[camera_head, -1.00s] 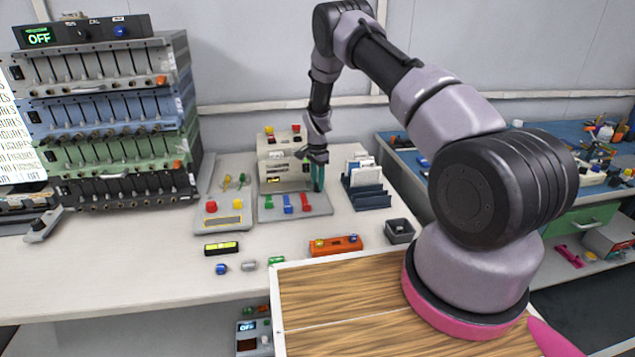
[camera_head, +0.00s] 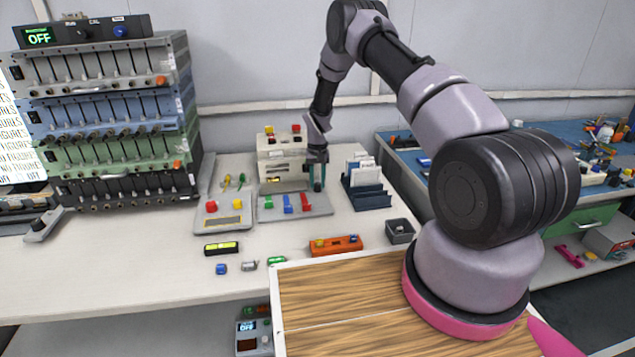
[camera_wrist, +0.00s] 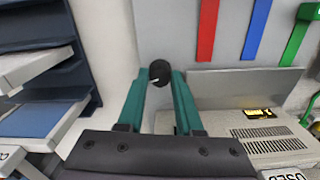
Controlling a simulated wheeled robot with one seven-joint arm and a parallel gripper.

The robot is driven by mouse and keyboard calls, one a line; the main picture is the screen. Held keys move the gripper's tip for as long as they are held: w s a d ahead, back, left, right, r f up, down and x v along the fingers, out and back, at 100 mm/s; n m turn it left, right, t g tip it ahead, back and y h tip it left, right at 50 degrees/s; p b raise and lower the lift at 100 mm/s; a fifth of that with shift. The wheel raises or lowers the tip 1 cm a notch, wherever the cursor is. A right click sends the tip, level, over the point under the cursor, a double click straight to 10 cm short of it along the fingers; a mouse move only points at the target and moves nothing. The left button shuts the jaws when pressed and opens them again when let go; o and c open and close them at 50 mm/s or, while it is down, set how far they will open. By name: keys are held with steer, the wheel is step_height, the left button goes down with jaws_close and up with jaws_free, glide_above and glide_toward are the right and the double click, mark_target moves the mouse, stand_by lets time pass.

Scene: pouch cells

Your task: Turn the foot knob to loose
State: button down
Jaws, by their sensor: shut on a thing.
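The foot knob (camera_wrist: 160,72) is a small round black knob with a white pointer mark. In the wrist view it sits between the tips of my teal fingers, its mark toward the lower left. My gripper (camera_wrist: 161,78) is shut on the knob. In the head view my gripper (camera_head: 317,186) points down at the right end of the grey base plate (camera_head: 318,208), in front of the cream instrument (camera_head: 270,148). What labels surround the knob cannot be read.
A blue rack with cards (camera_head: 368,190) stands close to the right of my gripper. Red, blue and green levers (camera_head: 289,203) lie on the plate to its left. An orange block (camera_head: 336,245) and a dark square bin (camera_head: 399,231) are nearer the front.

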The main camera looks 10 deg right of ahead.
mark_target(318, 184)
steer(key=n, duration=0.5)
steer(key=shift+w+n, duration=0.1)
steer(key=shift+n, duration=0.2)
steer(key=n, duration=0.5)
steer(key=shift+n, duration=0.4)
steer(key=c, duration=0.6)
jaws_free()
step_height(318, 184, up, 11)
steer(key=shift+f, duration=0.1)
